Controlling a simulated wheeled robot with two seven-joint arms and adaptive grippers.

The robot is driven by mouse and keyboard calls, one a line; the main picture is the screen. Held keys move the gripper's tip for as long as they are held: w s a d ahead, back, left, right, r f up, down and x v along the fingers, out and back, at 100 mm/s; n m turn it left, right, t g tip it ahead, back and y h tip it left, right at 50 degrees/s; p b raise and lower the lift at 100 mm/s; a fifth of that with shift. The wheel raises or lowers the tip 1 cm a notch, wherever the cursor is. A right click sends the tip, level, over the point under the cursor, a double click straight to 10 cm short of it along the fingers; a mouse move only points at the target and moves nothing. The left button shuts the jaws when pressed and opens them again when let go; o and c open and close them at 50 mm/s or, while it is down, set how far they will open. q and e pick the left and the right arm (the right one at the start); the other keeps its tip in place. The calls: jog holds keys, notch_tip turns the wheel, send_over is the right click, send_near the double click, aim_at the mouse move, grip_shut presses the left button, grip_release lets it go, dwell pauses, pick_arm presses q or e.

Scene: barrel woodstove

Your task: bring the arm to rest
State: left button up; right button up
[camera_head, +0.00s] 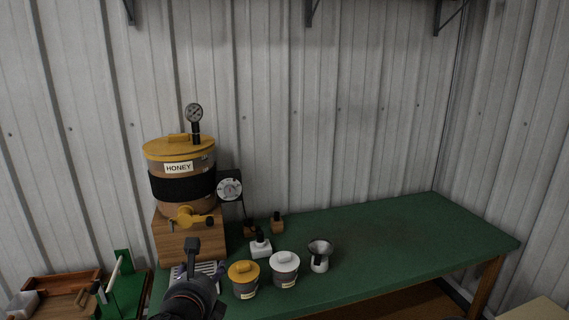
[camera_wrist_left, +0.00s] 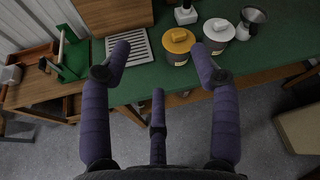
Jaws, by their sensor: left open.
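My left gripper (camera_wrist_left: 160,70) is open and empty in the left wrist view. Its purple padded fingers are spread apart in front of the green bench's front edge, above the floor. In the head view the left gripper (camera_head: 192,278) shows at the lower left, in front of the drip grate (camera_head: 208,268). The yellow-lidded jar (camera_head: 244,279) and the white-lidded jar (camera_head: 285,269) stand to its right on the bench. The gripper hides part of the grate. My right gripper is not in view.
A honey tank (camera_head: 180,160) stands on a wooden block (camera_head: 188,240) at the back left. A funnel (camera_head: 320,255) stands right of the jars. A wooden tray (camera_head: 62,285) lies at the far left. The green bench (camera_head: 420,235) is clear on its right side.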

pick_arm(q)
notch_tip(320, 180, down, 30)
jog(key=w+d+m+g+h+p, duration=0.15)
jog(key=m+g+p, duration=0.35)
jog(key=m, duration=1.7)
jog(key=s+d+f+m+g+h+p, duration=0.1)
jog(key=s+f+m+g, duration=0.3)
jog(key=s+f+m, duration=0.4)
jog(key=s+d+f+m+g+h+p, duration=0.1)
jog(key=s+d+f+m+g, duration=0.3)
jog(key=s+f+m, duration=0.5)
jog(key=s+f+h, duration=0.1)
jog(key=s+f, duration=0.2)
jog(key=s, duration=0.2)
jog(key=shift+s+d+g, duration=0.15)
jog(key=shift+s+g, duration=0.15)
jog(key=shift+s, duration=0.05)
jog(key=shift+h, duration=0.25)
